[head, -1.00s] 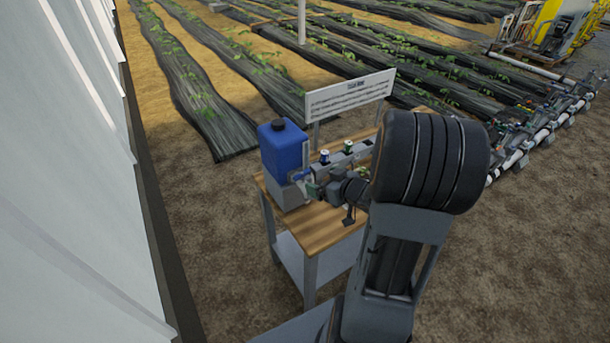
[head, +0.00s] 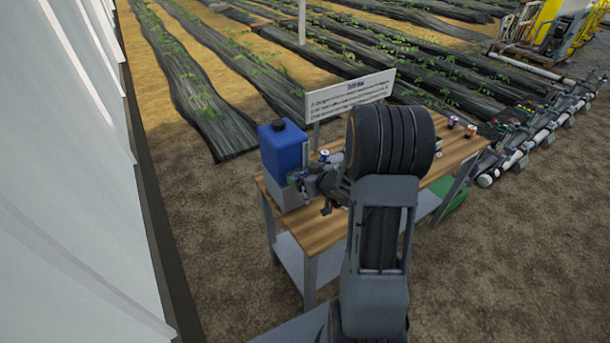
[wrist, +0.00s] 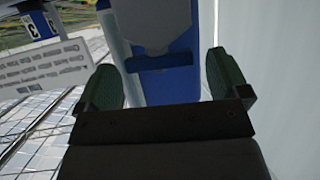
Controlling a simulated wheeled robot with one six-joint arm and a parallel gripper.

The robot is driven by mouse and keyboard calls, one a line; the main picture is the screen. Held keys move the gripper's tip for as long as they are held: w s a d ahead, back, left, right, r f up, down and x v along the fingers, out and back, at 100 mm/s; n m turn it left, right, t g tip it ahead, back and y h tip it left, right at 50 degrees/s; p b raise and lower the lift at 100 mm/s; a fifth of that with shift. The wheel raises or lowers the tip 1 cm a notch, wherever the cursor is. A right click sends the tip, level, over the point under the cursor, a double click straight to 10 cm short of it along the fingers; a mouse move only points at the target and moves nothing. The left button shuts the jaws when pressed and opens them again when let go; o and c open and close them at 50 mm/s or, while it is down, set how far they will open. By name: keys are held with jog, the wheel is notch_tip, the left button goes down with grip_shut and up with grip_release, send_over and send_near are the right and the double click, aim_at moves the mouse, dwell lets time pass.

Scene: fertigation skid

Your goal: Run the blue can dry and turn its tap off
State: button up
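The blue can (head: 284,146) with a black cap stands upright on a grey stand (head: 293,196) at the left end of the wooden table (head: 322,226). In the wrist view the can's blue body (wrist: 148,90) fills the middle behind a grey part. A dark blue tap bar (wrist: 160,62) lies crosswise there. My gripper (wrist: 164,76) is open, its green fingers wide apart on either side of the tap bar, with visible gaps. In the head view my gripper (head: 298,181) is close to the can's lower front right, where it hides the tap. Whether liquid runs is not visible.
A white sign board (head: 350,96) stands behind the table. Small cans (head: 470,131) stand at the table's right end. A green container (head: 456,198) is below that end. A pale wall (head: 60,180) is at the left. White pipes (head: 515,158) lie at the right.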

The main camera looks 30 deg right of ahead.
jog(key=c, duration=0.9)
jog(key=shift+a+f+m+h+b, duration=0.15)
jog(key=shift+m+h+b, duration=0.25)
jog(key=shift+h+b, duration=0.35)
jog(key=shift+m+h, duration=0.25)
jog(key=shift+m, duration=0.05)
jog(key=o, duration=0.9)
jog(key=shift+s+r, duration=0.1)
jog(key=shift+r, duration=0.15)
